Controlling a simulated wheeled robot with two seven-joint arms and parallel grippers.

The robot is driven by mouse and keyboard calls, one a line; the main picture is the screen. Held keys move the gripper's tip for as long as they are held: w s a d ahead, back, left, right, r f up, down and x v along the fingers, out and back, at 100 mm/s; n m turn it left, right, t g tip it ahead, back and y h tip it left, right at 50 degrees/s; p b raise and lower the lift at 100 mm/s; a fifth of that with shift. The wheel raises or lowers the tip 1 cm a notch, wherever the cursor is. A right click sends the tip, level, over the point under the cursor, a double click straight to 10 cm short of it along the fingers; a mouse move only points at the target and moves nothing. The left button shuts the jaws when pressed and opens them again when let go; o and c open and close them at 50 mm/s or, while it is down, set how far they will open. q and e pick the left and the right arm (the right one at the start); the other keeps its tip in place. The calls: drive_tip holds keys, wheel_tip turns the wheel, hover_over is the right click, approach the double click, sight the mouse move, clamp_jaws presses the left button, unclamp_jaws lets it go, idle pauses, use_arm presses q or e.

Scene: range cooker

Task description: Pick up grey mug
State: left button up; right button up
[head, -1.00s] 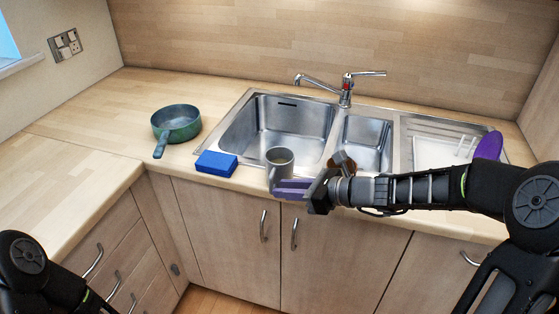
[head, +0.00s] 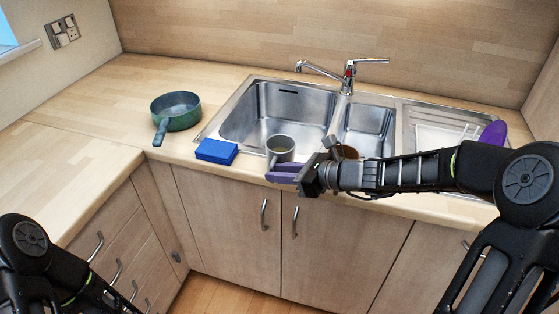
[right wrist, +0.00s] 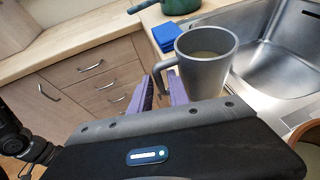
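The grey mug (head: 280,149) stands upright on the front strip of the counter, before the sink. In the right wrist view the mug (right wrist: 207,62) has its handle (right wrist: 161,78) towards my gripper, and pale liquid or filling shows inside. My right gripper (head: 270,174) has purple fingers and is at the near side of the mug. In the right wrist view its fingers (right wrist: 158,92) are apart, with the handle at the gap between their tips. It does not grip the mug. My left arm shows at the lower left, but its gripper is out of view.
A blue block (head: 216,151) lies left of the mug, and a green pan (head: 176,111) stands farther left. A brown mug or bowl (head: 347,152) is partly hidden behind my right wrist. The sink (head: 275,112) lies behind. The left counter is clear.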

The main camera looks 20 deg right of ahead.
drive_tip(key=shift+a, duration=0.1)
drive_tip(key=x, duration=0.5)
drive_tip(key=shift+a+p, duration=0.1)
drive_tip(key=shift+p, duration=0.3)
drive_tip(key=shift+c, duration=0.5)
clamp_jaws()
drive_tip(key=shift+r, duration=0.15)
idle(0.8)
